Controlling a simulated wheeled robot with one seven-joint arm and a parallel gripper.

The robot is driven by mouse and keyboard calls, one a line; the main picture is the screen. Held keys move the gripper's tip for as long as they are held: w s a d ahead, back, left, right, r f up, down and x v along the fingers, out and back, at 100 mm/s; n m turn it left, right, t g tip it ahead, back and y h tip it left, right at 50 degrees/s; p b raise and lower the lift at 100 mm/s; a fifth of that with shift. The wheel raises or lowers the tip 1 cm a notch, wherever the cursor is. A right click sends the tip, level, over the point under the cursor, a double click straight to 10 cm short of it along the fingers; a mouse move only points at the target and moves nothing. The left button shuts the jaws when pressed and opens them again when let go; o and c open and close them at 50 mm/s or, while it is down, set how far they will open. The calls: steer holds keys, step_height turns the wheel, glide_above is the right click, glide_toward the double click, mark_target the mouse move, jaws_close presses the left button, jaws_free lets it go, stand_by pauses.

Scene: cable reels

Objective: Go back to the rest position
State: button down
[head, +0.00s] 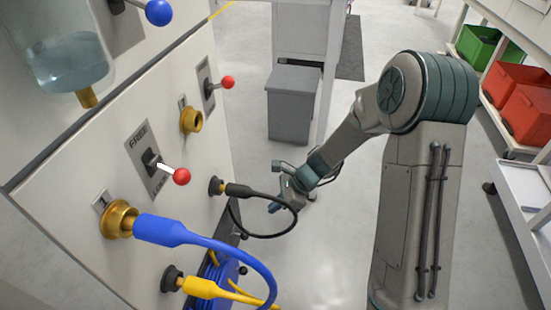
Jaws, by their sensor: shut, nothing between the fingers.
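My gripper (276,206) is in the middle of the head view, small and partly turned away. It is shut and empty, to the right of the panel. A black cable (262,236) loops down from a black plug (238,190) in the panel and passes close by my gripper. I cannot tell whether they touch. My arm reaches left and down from its column to the gripper.
The pale panel (75,185) at left carries a FREE/LOCK lever (181,176), a blue plug (160,230) in a brass socket, a yellow plug (200,288) and an empty brass socket (191,120). A grey bin (292,105) stands behind. Shelves with red crates (538,113) stand right. Open floor lies between.

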steer(key=s+d+r+n+t+h+p, duration=0.1)
steer(key=s+d+r+n+p, duration=0.4)
steer(key=r, duration=1)
steer(key=s+d+r+n+t+h+p, duration=0.1)
steer(key=s+d+r+n+h+p, duration=0.2)
steer(key=r+p, duration=0.9)
steer(key=s+d+r+n+t+h+p, duration=0.1)
steer(key=s+d+r+n+h+p, duration=0.2)
steer(key=s+d+r+n+p, duration=0.5)
steer(key=shift+s+d+r+t+p, duration=0.45)
steer(key=shift+d+r, duration=0.7)
steer(key=shift+r, duration=4.7)
steer(key=shift+w, duration=0.2)
